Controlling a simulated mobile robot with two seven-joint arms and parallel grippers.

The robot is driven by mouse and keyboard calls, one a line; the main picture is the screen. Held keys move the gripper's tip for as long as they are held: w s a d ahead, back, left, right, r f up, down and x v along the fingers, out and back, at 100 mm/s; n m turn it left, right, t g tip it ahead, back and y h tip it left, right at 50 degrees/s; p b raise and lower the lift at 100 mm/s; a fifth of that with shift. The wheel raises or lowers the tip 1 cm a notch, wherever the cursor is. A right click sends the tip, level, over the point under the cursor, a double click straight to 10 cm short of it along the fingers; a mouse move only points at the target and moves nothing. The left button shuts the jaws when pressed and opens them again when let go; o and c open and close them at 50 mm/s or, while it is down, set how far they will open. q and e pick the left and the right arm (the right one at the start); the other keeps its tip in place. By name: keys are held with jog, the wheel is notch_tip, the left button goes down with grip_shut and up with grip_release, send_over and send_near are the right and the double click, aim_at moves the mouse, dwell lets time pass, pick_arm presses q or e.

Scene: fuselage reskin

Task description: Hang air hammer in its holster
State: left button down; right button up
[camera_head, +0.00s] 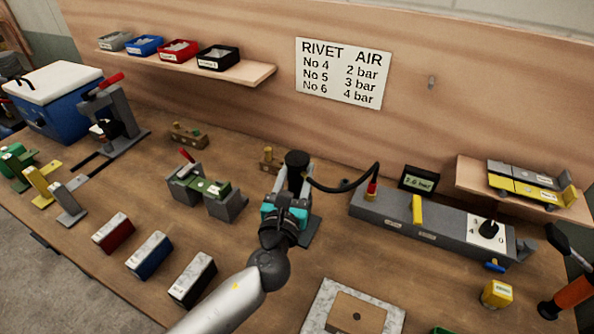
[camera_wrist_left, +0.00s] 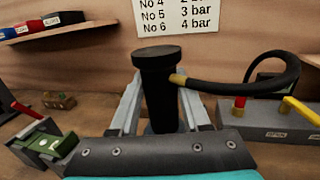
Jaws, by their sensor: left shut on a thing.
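The air hammer, a black upright cylinder with a wider cap, shows in the head view (camera_head: 297,158) and the left wrist view (camera_wrist_left: 158,85). My left gripper (camera_head: 293,178) is shut on it, with one grey finger on each side in the left wrist view (camera_wrist_left: 162,112). A black hose (camera_head: 345,188) runs from the hammer's upper side through a brass fitting to the grey air unit (camera_head: 385,212). The hammer's lower end is hidden behind my gripper. A dark grey plate (camera_head: 310,236) shows partly behind my wrist. I cannot tell whether it belongs to the holster. My right gripper is not in view.
A grey-green fixture (camera_head: 207,192) is further left. Red (camera_head: 113,233), blue (camera_head: 150,255) and black (camera_head: 193,279) boxes line the front. A marble-patterned plate (camera_head: 325,301) lies front right.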

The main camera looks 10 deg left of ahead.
pick_arm(q)
jog(key=shift+r, duration=0.25)
jog(key=shift+c, duration=1.4)
grip_release()
jog(key=shift+f, duration=0.2)
jog(key=s+b, duration=0.1)
jog(key=s, duration=1.4)
jog(key=shift+d+f+b, duration=0.25)
jog(key=shift+f+b, duration=0.15)
jog(key=shift+s, duration=0.1)
